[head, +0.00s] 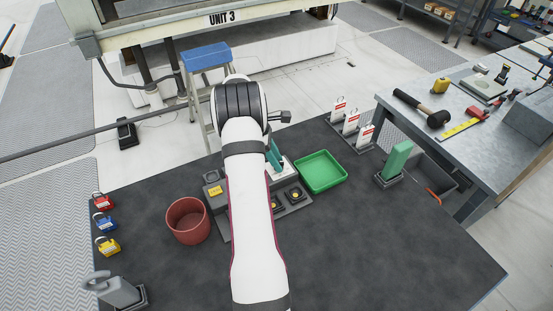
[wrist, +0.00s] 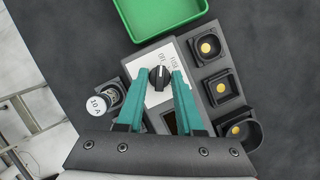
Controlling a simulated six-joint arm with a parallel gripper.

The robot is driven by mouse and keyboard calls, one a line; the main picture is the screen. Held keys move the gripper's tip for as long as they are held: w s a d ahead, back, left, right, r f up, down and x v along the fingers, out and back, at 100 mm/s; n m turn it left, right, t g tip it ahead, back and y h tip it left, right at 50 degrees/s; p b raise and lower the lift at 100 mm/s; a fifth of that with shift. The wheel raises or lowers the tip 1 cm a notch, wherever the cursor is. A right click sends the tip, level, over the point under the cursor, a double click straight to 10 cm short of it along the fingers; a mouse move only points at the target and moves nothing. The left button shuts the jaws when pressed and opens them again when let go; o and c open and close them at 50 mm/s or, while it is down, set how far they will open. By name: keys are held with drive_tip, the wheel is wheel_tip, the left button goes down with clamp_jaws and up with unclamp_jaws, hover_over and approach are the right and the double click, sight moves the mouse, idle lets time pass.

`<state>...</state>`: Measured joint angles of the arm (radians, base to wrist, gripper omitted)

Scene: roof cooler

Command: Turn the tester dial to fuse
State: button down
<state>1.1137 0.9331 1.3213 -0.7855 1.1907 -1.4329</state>
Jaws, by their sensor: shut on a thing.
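The tester (wrist: 155,55) is a grey block with a pale label plate, and it also shows in the head view (head: 287,166), partly behind my arm. Its black round dial (wrist: 160,78) has a white pointer mark. The plate's lettering is too small to read surely, so I cannot tell which setting the dial is at. My gripper (wrist: 165,75) has teal fingers, one on each side of the dial, and is shut on it. In the head view the fingers (head: 274,153) show beside my arm at the tester, and the dial is hidden.
A fuse marked 10 A (wrist: 98,104) stands left of the tester in the wrist view. Black sockets with yellow centres (wrist: 221,87) line the right side. A green tray (head: 321,188) sits close by. A red pot (head: 188,222), padlocks (head: 107,223) and tags (head: 351,122) stand further off.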

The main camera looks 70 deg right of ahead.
drive_tip(key=shift+m, duration=0.3)
drive_tip(key=m+y, duration=0.1)
drive_tip(key=m, duration=0.2)
drive_tip(key=shift+d+y, duration=0.15)
drive_tip(key=shift+y, duration=0.15)
drive_tip(key=shift+m+y, duration=0.6)
drive_tip(key=shift+m, duration=1.4)
drive_tip(key=c, duration=0.5)
unclamp_jaws()
drive_tip(key=shift+c, duration=0.2)
drive_tip(key=v, duration=0.7)
drive_tip(key=shift+r, duration=0.25)
drive_tip(key=shift+w+d, duration=0.1)
